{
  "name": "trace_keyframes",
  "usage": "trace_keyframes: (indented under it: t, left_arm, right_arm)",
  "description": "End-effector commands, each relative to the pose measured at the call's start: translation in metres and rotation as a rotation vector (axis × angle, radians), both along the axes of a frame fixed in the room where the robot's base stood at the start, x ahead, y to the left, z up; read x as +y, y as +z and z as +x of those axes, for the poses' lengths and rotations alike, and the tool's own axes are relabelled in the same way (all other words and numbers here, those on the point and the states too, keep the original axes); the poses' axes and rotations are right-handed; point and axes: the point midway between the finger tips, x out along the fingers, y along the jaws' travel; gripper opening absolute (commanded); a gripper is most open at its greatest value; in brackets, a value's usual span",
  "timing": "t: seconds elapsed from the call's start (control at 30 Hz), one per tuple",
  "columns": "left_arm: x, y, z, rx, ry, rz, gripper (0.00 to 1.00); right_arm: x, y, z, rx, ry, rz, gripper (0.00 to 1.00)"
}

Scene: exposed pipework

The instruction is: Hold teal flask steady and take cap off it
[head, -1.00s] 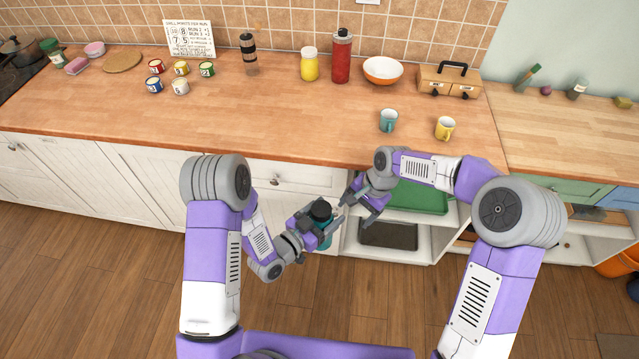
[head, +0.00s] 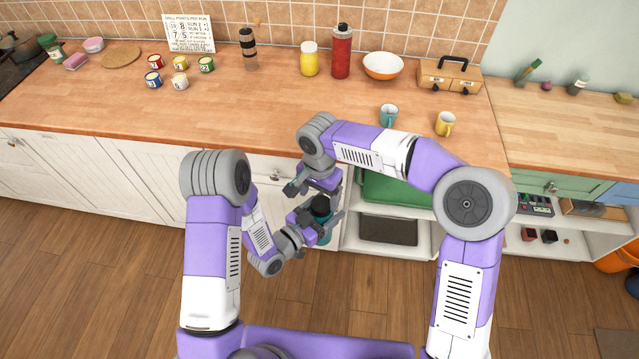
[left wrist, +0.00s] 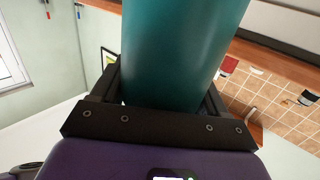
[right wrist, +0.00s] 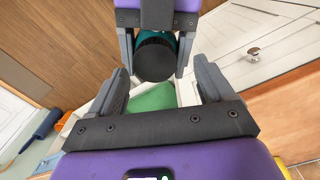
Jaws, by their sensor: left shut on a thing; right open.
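The teal flask (head: 324,237) is held upright in my left gripper (head: 320,224), in front of the counter. The left wrist view shows its teal body (left wrist: 180,55) between the left fingers. Its black cap (head: 321,204) is on top; it also shows in the right wrist view (right wrist: 155,60). My right gripper (head: 313,199) is open and empty above the flask. In the right wrist view the cap lies ahead, between the lines of the open right fingers. I cannot tell how far it is from the fingertips. The lower flask is partly hidden by the left gripper.
The counter edge and white cabinet fronts (head: 100,180) stand just behind the grippers. Open shelves with a green tray (head: 398,188) are to the right.

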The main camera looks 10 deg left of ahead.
Motion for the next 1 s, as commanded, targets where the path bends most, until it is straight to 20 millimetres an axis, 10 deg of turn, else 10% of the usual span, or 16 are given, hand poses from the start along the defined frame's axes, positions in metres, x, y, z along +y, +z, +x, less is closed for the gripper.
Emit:
trace_keyframes:
  t: [0.5,0.87,1.0]
  left_arm:
    - [0.000,0.001,0.000,-0.004,0.000,-0.002,0.00]
    - [-0.002,0.002,-0.001,-0.004,-0.006,-0.003,0.00]
    - [-0.003,0.002,-0.001,-0.004,-0.010,-0.004,0.00]
  right_arm:
    - [0.000,-0.021,0.000,0.001,0.000,0.000,0.81]
    - [0.002,-0.020,0.000,-0.002,0.001,0.005,0.26]
    - [0.003,-0.020,0.000,-0.004,0.028,0.008,0.23]
